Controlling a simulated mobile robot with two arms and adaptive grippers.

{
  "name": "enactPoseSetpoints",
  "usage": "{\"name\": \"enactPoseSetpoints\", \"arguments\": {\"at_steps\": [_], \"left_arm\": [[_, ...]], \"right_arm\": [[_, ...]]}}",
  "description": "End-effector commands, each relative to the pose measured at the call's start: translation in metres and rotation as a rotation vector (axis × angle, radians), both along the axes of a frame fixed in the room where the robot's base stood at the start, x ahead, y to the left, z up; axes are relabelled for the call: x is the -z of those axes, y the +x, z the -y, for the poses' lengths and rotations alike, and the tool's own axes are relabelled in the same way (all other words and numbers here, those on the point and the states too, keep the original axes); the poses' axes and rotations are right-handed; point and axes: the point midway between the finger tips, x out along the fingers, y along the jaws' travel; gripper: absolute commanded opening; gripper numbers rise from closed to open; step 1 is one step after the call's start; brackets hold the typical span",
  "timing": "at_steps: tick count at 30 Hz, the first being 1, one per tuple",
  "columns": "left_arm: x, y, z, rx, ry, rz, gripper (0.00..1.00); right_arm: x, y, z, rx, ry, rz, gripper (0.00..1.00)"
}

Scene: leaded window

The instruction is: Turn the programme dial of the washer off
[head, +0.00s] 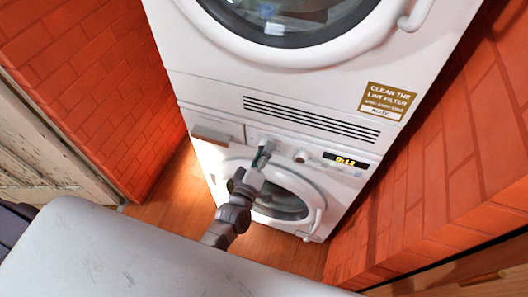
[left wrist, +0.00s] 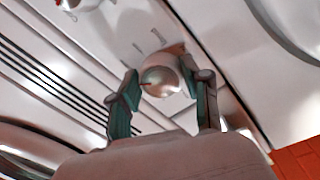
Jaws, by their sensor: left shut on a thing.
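The washer (head: 228,140) is the lower white machine, and its lit display (head: 346,160) reads about 0:12. My left gripper (head: 262,156) is at the control panel, right of the drawer. In the left wrist view its fingers (left wrist: 163,92) are on both sides of a round silver dial (left wrist: 160,78) with a red pointer mark. The gripper is shut on this dial, which the gripper mostly hides in the head view. A second knob (head: 301,156) is between it and the display, free of the gripper. I cannot read any dial markings. My right gripper is not in view.
A white dryer (head: 210,80) stands on top of the washer, with a vent grille (head: 310,118) and lint-filter label (head: 388,101). Below the panel is the washer's round door (head: 285,195). Brick walls (head: 95,80) close in both sides; a strip of wooden floor (head: 170,210) shows.

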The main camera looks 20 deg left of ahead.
Motion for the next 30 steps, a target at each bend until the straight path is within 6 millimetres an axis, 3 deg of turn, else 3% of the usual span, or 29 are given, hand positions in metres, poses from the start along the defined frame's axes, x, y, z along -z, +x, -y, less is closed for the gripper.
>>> {"name": "enactPoseSetpoints", "arguments": {"at_steps": [15, 30], "left_arm": [[0.001, 0.000, 0.001, 0.001, -0.459, -0.016, 0.13], [-0.001, 0.000, 0.001, -0.001, -0.671, -0.024, 0.13]], "right_arm": [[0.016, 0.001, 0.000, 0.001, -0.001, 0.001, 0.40], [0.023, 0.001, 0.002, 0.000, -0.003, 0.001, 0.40]]}}
